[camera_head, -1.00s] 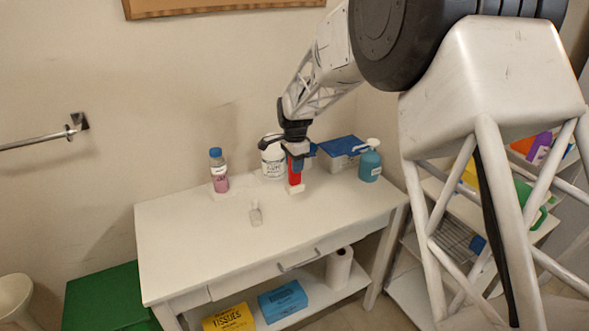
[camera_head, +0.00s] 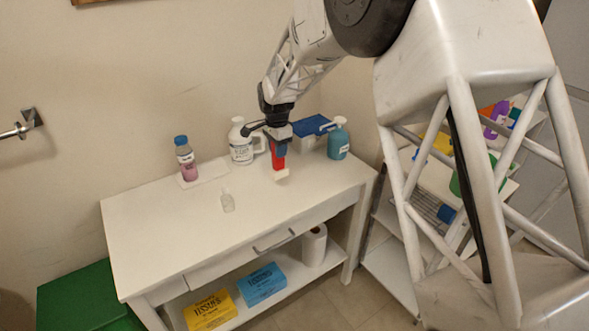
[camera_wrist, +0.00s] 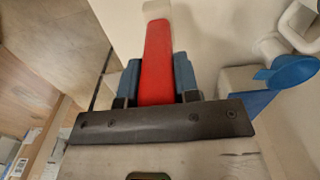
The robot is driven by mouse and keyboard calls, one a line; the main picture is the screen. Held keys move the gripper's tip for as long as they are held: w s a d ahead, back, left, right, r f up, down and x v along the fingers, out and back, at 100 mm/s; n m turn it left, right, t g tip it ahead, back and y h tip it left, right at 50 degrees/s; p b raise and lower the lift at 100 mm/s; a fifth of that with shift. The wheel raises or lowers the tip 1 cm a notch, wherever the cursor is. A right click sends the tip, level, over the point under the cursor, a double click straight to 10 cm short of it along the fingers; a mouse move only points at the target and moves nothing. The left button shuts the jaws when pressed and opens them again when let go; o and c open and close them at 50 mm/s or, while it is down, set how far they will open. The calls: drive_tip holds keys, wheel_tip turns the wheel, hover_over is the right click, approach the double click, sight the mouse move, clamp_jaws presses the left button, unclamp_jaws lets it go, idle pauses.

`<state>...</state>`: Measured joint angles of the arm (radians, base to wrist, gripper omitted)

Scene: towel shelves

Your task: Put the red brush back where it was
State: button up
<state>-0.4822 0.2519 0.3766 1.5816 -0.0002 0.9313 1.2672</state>
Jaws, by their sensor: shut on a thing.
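The red brush (camera_head: 278,157) is in my gripper (camera_head: 279,148), above the right part of the white table (camera_head: 190,235). Its red handle points up into the jaws and its pale head is at the bottom. In the wrist view the red handle (camera_wrist: 156,65) lies between the two blue fingers of my gripper (camera_wrist: 157,75), which are shut on it. I cannot tell for sure whether the brush head touches the tabletop.
A white jug (camera_head: 241,148) stands just left of the brush; a blue-topped box (camera_head: 312,128) and teal pump bottle (camera_head: 338,142) stand behind and right. The front tabletop is clear.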

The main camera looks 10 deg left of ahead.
drive_tip(key=d+f, duration=0.1)
drive_tip(key=d, duration=0.8)
drive_tip(key=shift+w+d+f, duration=0.2)
drive_tip(key=shift+d+f, duration=0.05)
drive_tip(key=shift+f, duration=0.1)
drive_tip(key=shift+w, duration=0.1)
drive_tip(key=w+a, duration=0.3)
drive_tip(key=w, duration=0.4)
drive_tip(key=w+a+f, duration=0.1)
drive_tip(key=w+a, duration=0.1)
drive_tip(key=w, duration=0.5)
drive_tip(key=shift+w+a+f, duration=0.25)
drive_tip(key=shift+w+a, duration=0.15)
drive_tip(key=shift+f, duration=0.1)
drive_tip(key=shift+f, duration=1.65)
drive_tip(key=shift+f, duration=0.15)
drive_tip(key=o, duration=0.9)
